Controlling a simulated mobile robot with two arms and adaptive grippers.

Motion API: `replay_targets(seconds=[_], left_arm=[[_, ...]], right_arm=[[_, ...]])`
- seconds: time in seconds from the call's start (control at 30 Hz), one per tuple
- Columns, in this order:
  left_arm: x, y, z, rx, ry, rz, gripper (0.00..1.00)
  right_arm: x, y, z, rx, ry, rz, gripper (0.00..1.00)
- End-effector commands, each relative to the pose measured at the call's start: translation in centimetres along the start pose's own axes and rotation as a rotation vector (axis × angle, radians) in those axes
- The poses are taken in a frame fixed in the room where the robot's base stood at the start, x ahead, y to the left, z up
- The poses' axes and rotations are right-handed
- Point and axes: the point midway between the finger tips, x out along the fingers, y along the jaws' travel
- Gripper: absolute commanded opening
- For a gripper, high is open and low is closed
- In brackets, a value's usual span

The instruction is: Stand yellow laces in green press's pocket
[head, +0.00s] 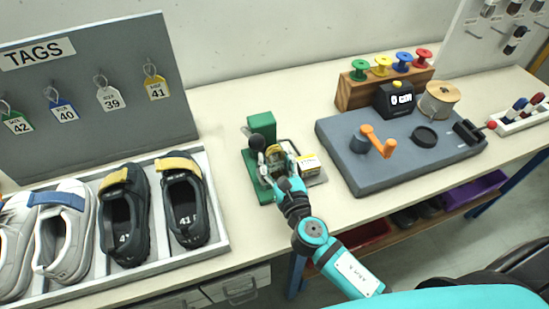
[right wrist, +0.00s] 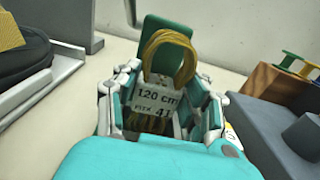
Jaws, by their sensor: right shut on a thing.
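The green press (head: 262,124) stands on the bench, with a black ball-ended handle at its left. My right gripper (head: 277,164) is over the press's front part. In the right wrist view the gripper (right wrist: 165,103) is shut on the yellow laces (right wrist: 169,48), a looped bundle standing upright with a white tag reading 120 cm and FITS 41. The green press (right wrist: 168,28) rises right behind the loops. The pocket is hidden behind the gripper and laces, so I cannot tell whether the bundle is inside it. My left gripper is not in view.
A grey board (head: 345,185) with an orange crank stands further right, with spools behind. A shoe tray (head: 222,243) is at left. Bare bench lies between.

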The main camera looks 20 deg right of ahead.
Motion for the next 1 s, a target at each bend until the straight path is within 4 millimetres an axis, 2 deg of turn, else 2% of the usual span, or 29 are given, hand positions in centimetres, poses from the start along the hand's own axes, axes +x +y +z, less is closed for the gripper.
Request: replay_targets(seconds=[0.17,0.2,0.37,0.63,0.73,0.87,1.0], left_arm=[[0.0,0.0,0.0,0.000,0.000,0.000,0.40],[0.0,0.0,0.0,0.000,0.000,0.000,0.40],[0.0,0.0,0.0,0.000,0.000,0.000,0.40],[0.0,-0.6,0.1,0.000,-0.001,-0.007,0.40],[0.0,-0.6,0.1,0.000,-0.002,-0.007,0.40],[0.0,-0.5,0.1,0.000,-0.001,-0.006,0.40],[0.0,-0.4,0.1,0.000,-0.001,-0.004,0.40]], right_arm=[[0.0,0.0,0.1,-0.001,0.000,0.000,0.18],[0.0,0.0,0.1,-0.001,-0.001,0.000,0.48],[0.0,0.0,0.1,-0.001,-0.001,0.000,0.69],[-0.1,0.0,0.0,-0.001,0.000,0.000,0.70],[-0.6,0.0,0.0,-0.001,0.001,0.000,0.70],[-2.6,0.0,-0.1,-0.001,0.003,0.001,0.70],[-5.7,0.0,-0.1,-0.001,0.004,0.000,0.70]])
